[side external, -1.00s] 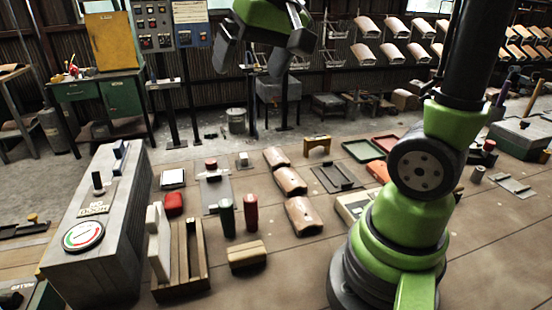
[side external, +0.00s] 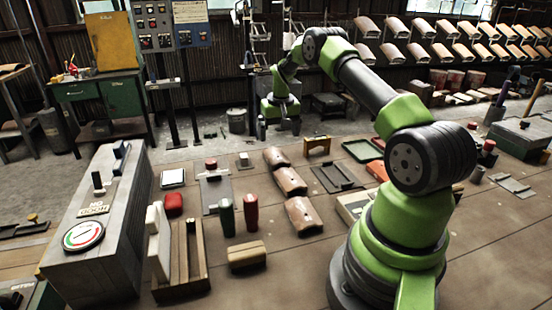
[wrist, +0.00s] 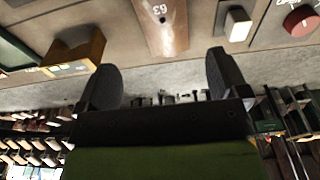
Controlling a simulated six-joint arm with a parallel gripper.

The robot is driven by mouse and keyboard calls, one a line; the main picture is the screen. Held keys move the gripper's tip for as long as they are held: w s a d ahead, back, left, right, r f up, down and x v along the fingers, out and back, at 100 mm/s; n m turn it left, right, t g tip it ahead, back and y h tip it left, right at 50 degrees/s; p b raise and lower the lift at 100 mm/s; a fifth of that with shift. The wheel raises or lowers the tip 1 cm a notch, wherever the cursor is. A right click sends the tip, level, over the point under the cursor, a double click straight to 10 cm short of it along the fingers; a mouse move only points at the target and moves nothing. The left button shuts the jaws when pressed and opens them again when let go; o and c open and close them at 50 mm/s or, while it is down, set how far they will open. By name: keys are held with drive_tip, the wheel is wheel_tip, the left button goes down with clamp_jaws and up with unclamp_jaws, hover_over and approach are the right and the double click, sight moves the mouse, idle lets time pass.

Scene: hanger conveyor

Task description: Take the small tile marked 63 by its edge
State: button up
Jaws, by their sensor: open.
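The small tile marked 63 (wrist: 165,35) is a curved, tan-brown clay piece with white digits, at the top middle of the wrist view. In the side external view it appears to be the farthest tile (side external: 276,158) of a row of three on the bench. My gripper (side external: 279,127) hangs beyond that tile, past the bench's back edge, pointing down. In the wrist view my gripper (wrist: 162,62) has its two dark fingers wide apart with nothing between them. The tile's near end lies just ahead of the gap, apart from both fingers.
A yellow-brown wooden stand (side external: 318,146) is close on one side of the tile, and a small white-topped switch (side external: 244,160) on the other. Two more tiles (side external: 290,181) (side external: 301,214) follow toward the front. Green and red cylinders (side external: 251,214) stand beside them. Loaded hangers (side external: 440,38) fill the back.

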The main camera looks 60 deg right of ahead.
sight(276, 154)
drive_tip(key=f, duration=0.5)
drive_tip(key=w+f, duration=0.1)
drive_tip(key=f, duration=0.2)
